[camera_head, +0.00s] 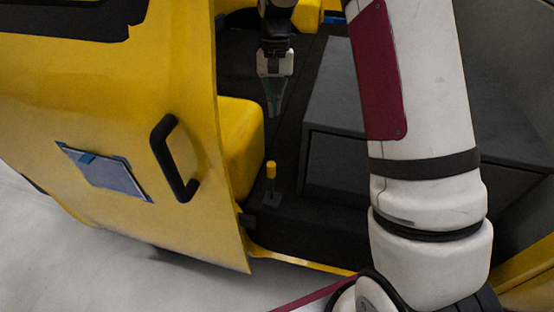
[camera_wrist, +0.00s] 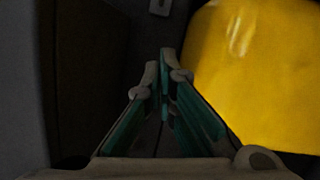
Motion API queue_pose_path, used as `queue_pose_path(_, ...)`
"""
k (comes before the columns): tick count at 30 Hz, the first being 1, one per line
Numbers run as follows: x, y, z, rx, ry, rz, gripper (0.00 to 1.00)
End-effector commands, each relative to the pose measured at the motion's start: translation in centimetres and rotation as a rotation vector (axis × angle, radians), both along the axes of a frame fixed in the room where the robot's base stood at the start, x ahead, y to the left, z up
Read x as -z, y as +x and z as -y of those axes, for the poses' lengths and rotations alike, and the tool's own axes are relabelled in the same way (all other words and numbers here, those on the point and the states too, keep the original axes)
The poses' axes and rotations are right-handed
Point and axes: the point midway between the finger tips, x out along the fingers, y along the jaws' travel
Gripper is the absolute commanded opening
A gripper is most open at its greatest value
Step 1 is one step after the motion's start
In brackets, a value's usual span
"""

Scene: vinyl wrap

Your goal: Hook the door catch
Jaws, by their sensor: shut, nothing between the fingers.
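A yellow door (camera_head: 110,110) with a black handle (camera_head: 175,158) stands open on the left. Inside the doorway, a small upright post with a yellow top (camera_head: 271,170) rises from a grey base on the dark floor. I cannot tell for certain whether this is the door catch. My gripper (camera_head: 274,113) hangs pointing down inside the opening, above and apart from the post. Its fingers are shut and empty. In the wrist view, the closed teal-lined fingers (camera_wrist: 165,62) point into a dark area.
A yellow padded block (camera_head: 238,145) is behind the door edge, left of my gripper; it fills the right of the wrist view (camera_wrist: 260,75). A dark grey box (camera_head: 350,140) stands to the right. Dark floor lies between them. A blue-framed panel (camera_head: 105,170) is on the door.

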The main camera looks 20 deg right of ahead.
Motion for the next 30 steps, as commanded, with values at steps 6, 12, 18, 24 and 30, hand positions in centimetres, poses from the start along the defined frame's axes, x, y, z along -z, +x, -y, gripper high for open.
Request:
queue_pose_path(6, 1.0, 0.5, 0.1, 0.008, 0.002, -0.01, 0.0)
queue_pose_path(12, 0.9, 0.4, 0.1, 0.007, 0.001, -0.009, 0.0)
queue_pose_path(18, 1.6, 0.3, 0.0, 0.007, 0.002, -0.011, 0.0)
queue_pose_path(24, 4.6, -0.4, -0.3, 0.006, 0.002, -0.013, 0.0)
queue_pose_path(30, 8.5, -1.3, -0.7, 0.006, 0.002, -0.013, 0.0)
